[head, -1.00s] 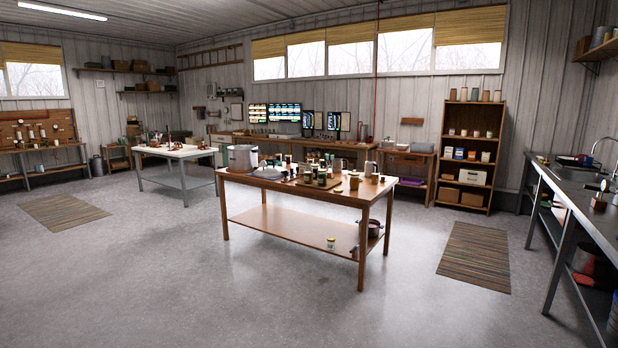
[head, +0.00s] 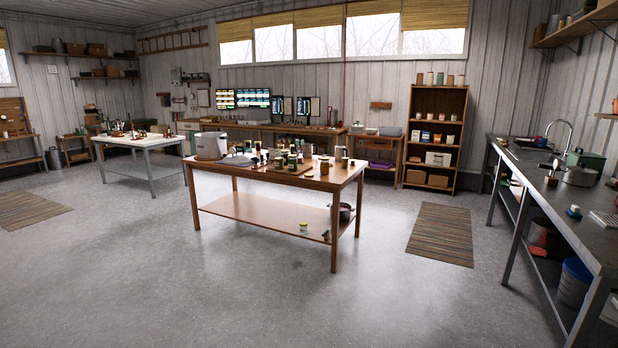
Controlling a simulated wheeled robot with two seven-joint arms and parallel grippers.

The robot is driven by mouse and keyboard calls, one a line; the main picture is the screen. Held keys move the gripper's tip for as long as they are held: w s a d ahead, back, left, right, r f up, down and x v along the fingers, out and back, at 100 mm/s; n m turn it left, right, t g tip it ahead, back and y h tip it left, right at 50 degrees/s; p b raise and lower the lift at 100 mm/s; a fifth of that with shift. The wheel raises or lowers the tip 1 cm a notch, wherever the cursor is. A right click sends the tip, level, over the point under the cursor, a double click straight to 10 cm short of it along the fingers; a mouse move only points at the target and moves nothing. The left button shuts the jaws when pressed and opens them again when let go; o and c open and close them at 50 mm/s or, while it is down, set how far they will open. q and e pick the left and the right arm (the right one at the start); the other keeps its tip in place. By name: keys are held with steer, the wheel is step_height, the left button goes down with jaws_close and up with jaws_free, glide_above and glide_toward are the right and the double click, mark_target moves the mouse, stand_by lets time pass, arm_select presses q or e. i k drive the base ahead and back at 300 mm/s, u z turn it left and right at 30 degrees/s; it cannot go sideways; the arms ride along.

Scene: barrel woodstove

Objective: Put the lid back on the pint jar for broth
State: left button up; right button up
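Several small jars (head: 292,161) and cups stand crowded on the wooden table (head: 345,177) in the middle of the room. At this distance I cannot tell which is the pint jar for broth, nor pick out its lid. A small pale jar with a yellowish top (head: 303,228) stands on the table's lower shelf. Neither of my grippers is in the head view.
A large metal pot (head: 210,146) stands at the table's left end, and a smaller pot (head: 344,211) is on its lower shelf. A sink counter (head: 560,190) runs along the right. A striped mat (head: 441,234) lies between. The floor in front is clear.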

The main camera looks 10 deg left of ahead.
mark_target(279, 160)
steer(key=z, duration=0.25)
steer(key=i, duration=1.2)
steer(key=z, duration=0.5)
steer(key=i, duration=4.7)
steer(key=u, duration=0.85)
steer(key=i, duration=1.5)
steer(key=u, duration=1.7)
steer(key=i, duration=1.05)
steer(key=u, duration=0.5)
